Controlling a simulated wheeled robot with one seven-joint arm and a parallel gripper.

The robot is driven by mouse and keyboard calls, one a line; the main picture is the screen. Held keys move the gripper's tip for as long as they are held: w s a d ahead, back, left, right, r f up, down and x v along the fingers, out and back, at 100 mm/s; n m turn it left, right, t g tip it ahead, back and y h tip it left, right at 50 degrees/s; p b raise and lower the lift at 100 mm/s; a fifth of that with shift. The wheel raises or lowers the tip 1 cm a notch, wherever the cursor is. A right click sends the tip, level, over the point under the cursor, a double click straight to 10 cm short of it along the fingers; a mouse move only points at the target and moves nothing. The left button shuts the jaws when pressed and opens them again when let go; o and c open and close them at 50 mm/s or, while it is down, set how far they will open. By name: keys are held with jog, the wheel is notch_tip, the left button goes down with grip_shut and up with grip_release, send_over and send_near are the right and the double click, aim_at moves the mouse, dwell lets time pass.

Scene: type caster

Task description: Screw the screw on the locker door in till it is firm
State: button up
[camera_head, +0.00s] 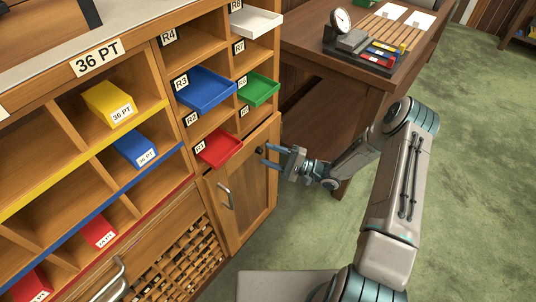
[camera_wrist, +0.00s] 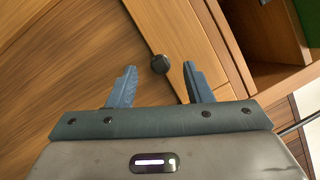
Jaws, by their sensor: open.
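The locker door (camera_head: 243,207) is a framed wooden door at the lower right of the cabinet, with a metal handle (camera_head: 225,194) on its left side. A dark round screw head (camera_wrist: 160,64) stands on the door in the wrist view. It shows as a small dark knob near the door's top in the head view (camera_head: 259,150). My gripper (camera_head: 266,156) is open and empty in front of the door's upper part. In the wrist view its two blue fingers (camera_wrist: 158,74) lie either side of the screw, which appears nearer the right finger. I cannot tell how deep the screw sits.
A red tray (camera_head: 219,149) sticks out just above the door; blue (camera_head: 205,88) and green (camera_head: 258,90) trays stick out higher up. A wooden desk (camera_head: 325,62) stands behind and right of my gripper. Green floor (camera_head: 470,170) lies open at right.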

jog(key=v, duration=1.2)
jog(key=shift+d+b, duration=0.2)
jog(key=shift+b, duration=0.25)
jog(key=shift+s, duration=0.15)
jog(key=shift+c, duration=0.6)
